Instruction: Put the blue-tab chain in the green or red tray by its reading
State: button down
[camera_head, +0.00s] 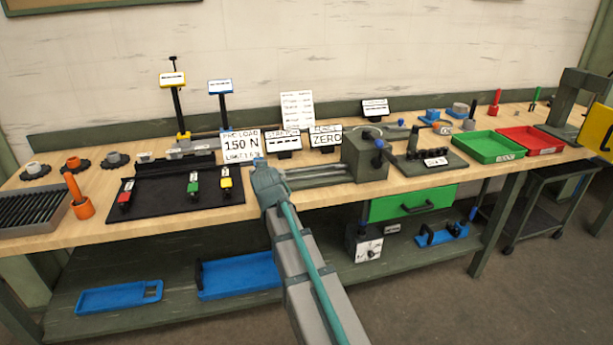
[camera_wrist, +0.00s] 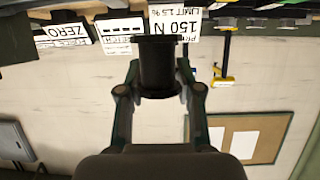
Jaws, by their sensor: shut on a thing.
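My gripper (camera_head: 262,170) is over the bench's front middle, beside the preload sign (camera_head: 240,146) reading 150 N. In the wrist view, whose picture is upside down, my gripper (camera_wrist: 158,84) is shut on a dark cylindrical piece (camera_wrist: 158,62). A small blue spot (camera_head: 258,161) shows at my gripper's tip; I cannot tell whether it is the blue-tab chain. Red (camera_head: 125,193), green (camera_head: 194,184) and yellow (camera_head: 226,181) tabs lie on the black mat (camera_head: 160,208). The green tray (camera_head: 490,148) and red tray (camera_head: 530,140) stand empty at the right.
A grey block fixture (camera_head: 364,155) with rails stands right of my gripper. A ZERO sign (camera_head: 326,138) is behind it. A blue-topped stand (camera_head: 222,105) and yellow-based stand (camera_head: 180,110) rise at the back.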

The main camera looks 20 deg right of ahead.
jog(key=w+d+f+m+g+h, duration=0.25)
jog(key=d+m+h, duration=0.2)
jog(key=d, duration=0.45)
jog(key=s+d+r+m+g+h, duration=0.4)
jog(key=d+r+m+g+h, duration=0.2)
jog(key=d+m+g, duration=0.4)
jog(key=shift+s+m+g+b, duration=0.2)
jog(key=shift+m+g+b, duration=0.1)
jog(key=shift+m+g, duration=1.3)
jog(key=shift+r, duration=0.1)
